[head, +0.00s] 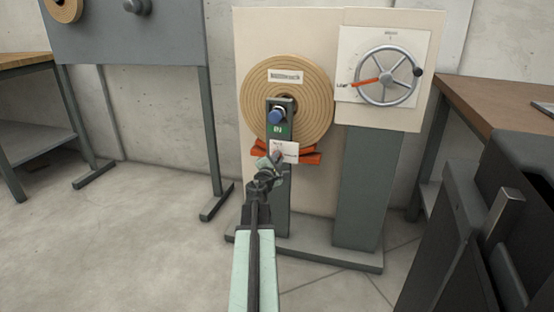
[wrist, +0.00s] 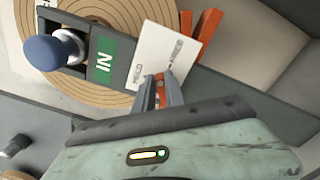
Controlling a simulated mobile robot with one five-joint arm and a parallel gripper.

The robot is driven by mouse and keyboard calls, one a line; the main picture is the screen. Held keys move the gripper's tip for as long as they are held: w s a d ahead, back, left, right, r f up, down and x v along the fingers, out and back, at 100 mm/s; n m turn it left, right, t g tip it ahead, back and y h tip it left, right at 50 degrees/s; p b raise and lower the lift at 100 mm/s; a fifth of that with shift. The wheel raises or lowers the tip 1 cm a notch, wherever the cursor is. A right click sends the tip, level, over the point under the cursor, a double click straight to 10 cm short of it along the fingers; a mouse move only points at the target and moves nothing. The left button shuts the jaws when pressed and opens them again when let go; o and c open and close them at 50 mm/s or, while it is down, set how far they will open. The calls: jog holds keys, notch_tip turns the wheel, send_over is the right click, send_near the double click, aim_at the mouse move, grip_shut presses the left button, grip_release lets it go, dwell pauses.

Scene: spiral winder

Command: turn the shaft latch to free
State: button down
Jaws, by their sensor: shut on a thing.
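The spiral winder carries a tan coil (head: 315,85) with a narrow dark upright plate in front of it. A blue knob (head: 276,115) sits on this plate, above a green label reading IN; the knob also shows in the wrist view (wrist: 52,50). Below the green label is a white card (head: 290,150), also in the wrist view (wrist: 150,62), with small lettering. My gripper (head: 275,160) reaches this card; in the wrist view its fingers (wrist: 163,90) are shut on the shaft latch at the card's edge. The fingers hide most of the latch, so its angle is unclear.
Orange pieces (head: 305,156) stick out below the coil. A handwheel (head: 387,77) with a red pointer is on a panel to the right. A wooden-topped bench (head: 495,105) stands at the right. The floor at the left is clear.

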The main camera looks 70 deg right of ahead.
jog(key=shift+s+d+f+m+b, duration=0.1)
jog(key=shift+f+m+b, duration=0.1)
jog(key=shift+m, duration=0.95)
jog(key=shift+s+a+f+m+b, duration=0.1)
jog(key=shift+f+m+b, duration=0.05)
jog(key=shift+m, duration=1.05)
jog(key=shift+d+f+m+b, duration=0.1)
jog(key=shift+f+m+b, duration=0.1)
jog(key=shift+m, duration=0.95)
jog(key=c, duration=1.4)
grip_release()
